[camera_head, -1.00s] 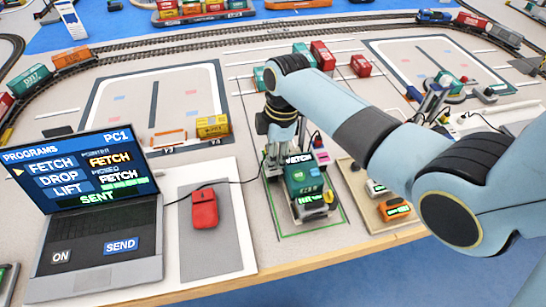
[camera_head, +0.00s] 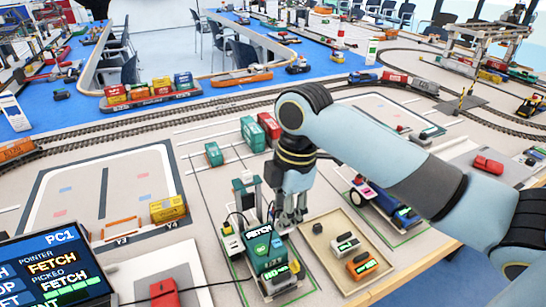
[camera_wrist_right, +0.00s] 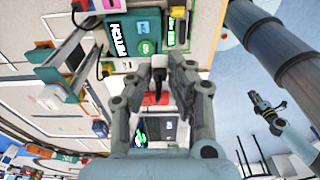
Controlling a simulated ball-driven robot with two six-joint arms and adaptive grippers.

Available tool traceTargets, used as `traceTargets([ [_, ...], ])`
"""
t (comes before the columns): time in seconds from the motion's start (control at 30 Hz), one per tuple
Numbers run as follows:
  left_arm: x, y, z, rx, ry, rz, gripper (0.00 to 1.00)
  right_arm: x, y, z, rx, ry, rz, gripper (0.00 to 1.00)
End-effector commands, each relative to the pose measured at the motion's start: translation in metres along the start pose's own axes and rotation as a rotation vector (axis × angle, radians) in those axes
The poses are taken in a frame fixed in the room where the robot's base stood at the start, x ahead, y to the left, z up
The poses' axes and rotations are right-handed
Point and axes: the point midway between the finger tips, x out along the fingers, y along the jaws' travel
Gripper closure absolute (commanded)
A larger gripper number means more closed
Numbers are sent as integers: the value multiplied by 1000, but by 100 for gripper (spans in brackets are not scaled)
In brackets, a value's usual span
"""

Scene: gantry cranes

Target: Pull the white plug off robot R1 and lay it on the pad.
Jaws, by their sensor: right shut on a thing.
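Robot R1 (camera_head: 264,250), which I take to be the green machine with the FETCH label, stands left of my right gripper in the head view; its green body also shows at the top of the right wrist view (camera_wrist_right: 147,28). My right gripper (camera_head: 288,226) points down at the robot's right side. In the right wrist view its fingers (camera_wrist_right: 160,72) are shut on a small piece with a dark cable, apparently the white plug (camera_wrist_right: 158,61), mostly hidden between them. I cannot tell whether it touches the robot. I cannot identify the pad for certain. My left gripper is out of view.
A tan tray (camera_head: 318,268) holding a white (camera_head: 343,246) and an orange device (camera_head: 362,265) lies right of the gripper. A white-and-yellow box (camera_head: 231,242) with a black cable stands left of the robot.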

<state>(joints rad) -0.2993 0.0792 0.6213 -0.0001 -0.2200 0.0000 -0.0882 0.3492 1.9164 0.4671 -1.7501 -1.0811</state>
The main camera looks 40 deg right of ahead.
Motion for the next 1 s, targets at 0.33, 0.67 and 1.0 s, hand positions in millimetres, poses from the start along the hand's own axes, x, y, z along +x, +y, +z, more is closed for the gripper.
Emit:
traceTargets([
  [0.33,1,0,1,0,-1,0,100,1,3,-5,1,3,0,100],
  [0.67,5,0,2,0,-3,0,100,5,22,-36,2,4,0,100],
  [1.0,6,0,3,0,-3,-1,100,8,41,-68,2,4,0,100],
])
